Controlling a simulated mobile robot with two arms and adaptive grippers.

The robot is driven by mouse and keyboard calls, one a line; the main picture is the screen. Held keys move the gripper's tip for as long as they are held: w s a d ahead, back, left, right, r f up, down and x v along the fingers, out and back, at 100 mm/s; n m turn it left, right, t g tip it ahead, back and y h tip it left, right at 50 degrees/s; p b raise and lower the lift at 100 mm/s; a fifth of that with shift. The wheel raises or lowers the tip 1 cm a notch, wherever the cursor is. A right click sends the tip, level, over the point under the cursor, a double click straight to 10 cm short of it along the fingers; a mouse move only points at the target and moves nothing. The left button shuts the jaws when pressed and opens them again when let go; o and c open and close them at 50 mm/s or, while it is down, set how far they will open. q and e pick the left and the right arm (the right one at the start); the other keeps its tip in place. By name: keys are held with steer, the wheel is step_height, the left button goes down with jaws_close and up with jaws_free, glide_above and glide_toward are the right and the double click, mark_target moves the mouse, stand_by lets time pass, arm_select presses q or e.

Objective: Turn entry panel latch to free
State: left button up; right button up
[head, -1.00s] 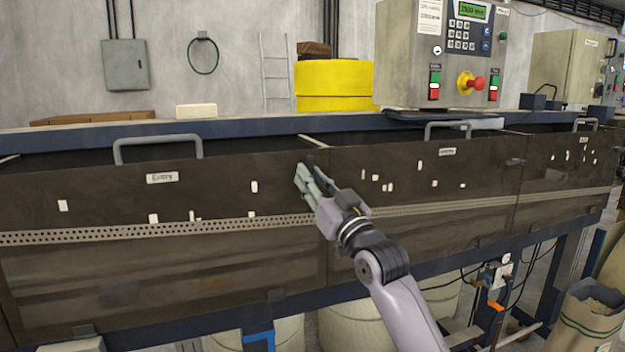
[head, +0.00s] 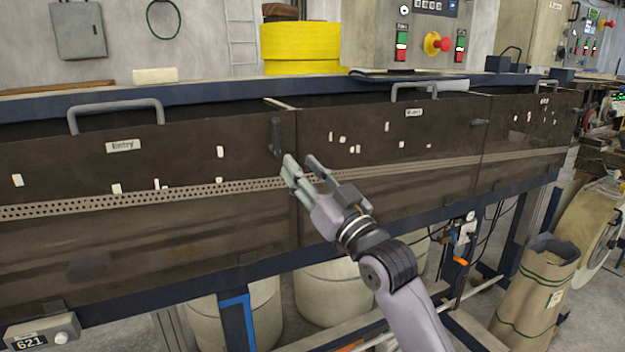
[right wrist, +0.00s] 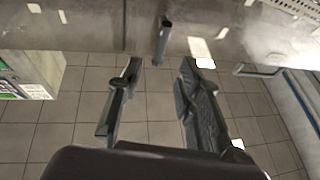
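The entry panel (head: 150,170) is a dark, see-through sheet with an "Entry" label and a grey handle along its top. Its latch (head: 276,137) is a small dark bar, upright, near the panel's top right corner by the seam. My right gripper (head: 302,162) is open and empty, just below and right of the latch, apart from it in the head view. In the right wrist view its fingers (right wrist: 158,72) stand wide apart. A dark bar (right wrist: 163,42), which looks like the latch, lies ahead between the fingertips. My left gripper is not in view.
The middle panel (head: 390,150) adjoins on the right, with another latch (head: 479,122) lying level at its far seam. The blue frame rail (head: 200,100) runs above the panels. Grey handles (head: 115,112) stick up there. A control box (head: 400,35) stands behind.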

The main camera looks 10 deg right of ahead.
steer(key=shift+v, duration=1.45)
steer(key=shift+f, duration=0.1)
